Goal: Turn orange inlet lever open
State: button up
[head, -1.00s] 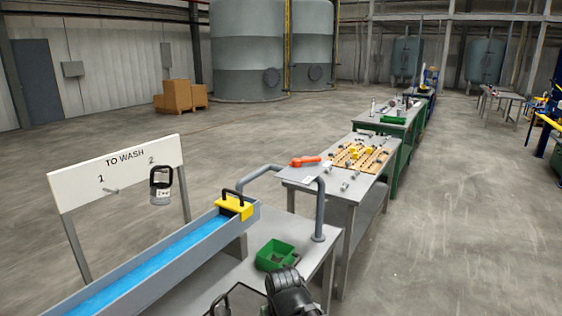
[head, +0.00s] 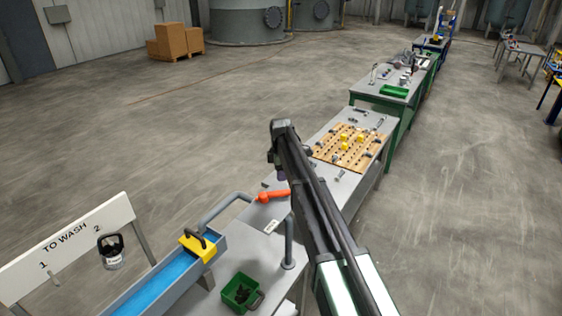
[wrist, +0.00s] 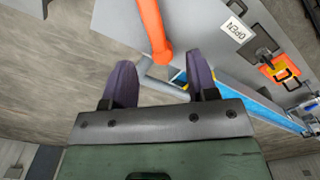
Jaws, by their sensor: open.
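The orange inlet lever (head: 273,195) lies along the top of a grey plate at the near bench's far end, beside a bent grey pipe. It also shows in the wrist view (wrist: 151,28), running down from the top edge to a rounded end near the gap between my fingers. My gripper (wrist: 162,74) is open, its two purple fingers apart with nothing held. In the head view my arm hides most of the gripper, above and right of the lever. A white label (wrist: 236,29) reading OPEN sits on the plate beside the lever.
A grey pipe (head: 289,245) rises from the near bench, close to the lever. A blue-lined trough (head: 160,285) with a yellow handled block (head: 198,246), a green bin (head: 242,291) and a TO WASH board (head: 68,245) are nearby. A pegboard (head: 347,148) lies beyond.

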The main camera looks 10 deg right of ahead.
aim_at(281, 191)
jog(key=shift+n, duration=0.3)
jog(key=f+b, duration=0.3)
jog(key=b, duration=0.1)
jog(key=f+b, duration=0.3)
jog(key=f, duration=0.1)
jog(key=w+f+b, duration=0.1)
jog(key=f+b, duration=0.2)
jog(key=b, duration=0.1)
jog(key=shift+f+b, duration=0.2)
jog(key=shift+b, duration=0.1)
jog(key=shift+r, duration=0.1)
grip_shut()
